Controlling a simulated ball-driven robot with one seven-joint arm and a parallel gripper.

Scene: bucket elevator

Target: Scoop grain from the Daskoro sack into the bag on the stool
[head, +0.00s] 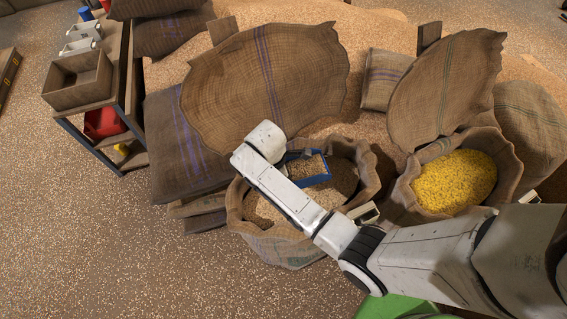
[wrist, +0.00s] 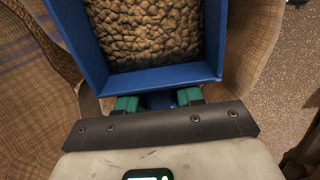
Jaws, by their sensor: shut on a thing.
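My gripper (wrist: 159,100) has its green fingers shut on the handle of a blue scoop (wrist: 150,79). The scoop holds a layer of tan-brown grain (wrist: 150,30). In the head view the blue scoop (head: 315,181) is over the open sack of tan grain (head: 262,246), within its rim; I cannot tell whether it touches the grain. My white arm hides part of that sack and the gripper's fingers. Another open sack with yellow grain (head: 455,180) stands to the right. No Daskoro name is readable. I cannot make out the bag or the stool.
A shelf rack (head: 130,95) with a brown bin (head: 78,80) stands at the left. Large sacks, one with blue stripes (head: 265,75), lean behind the open ones. A green surface (head: 395,306) shows at the bottom edge. The floor at lower left is clear.

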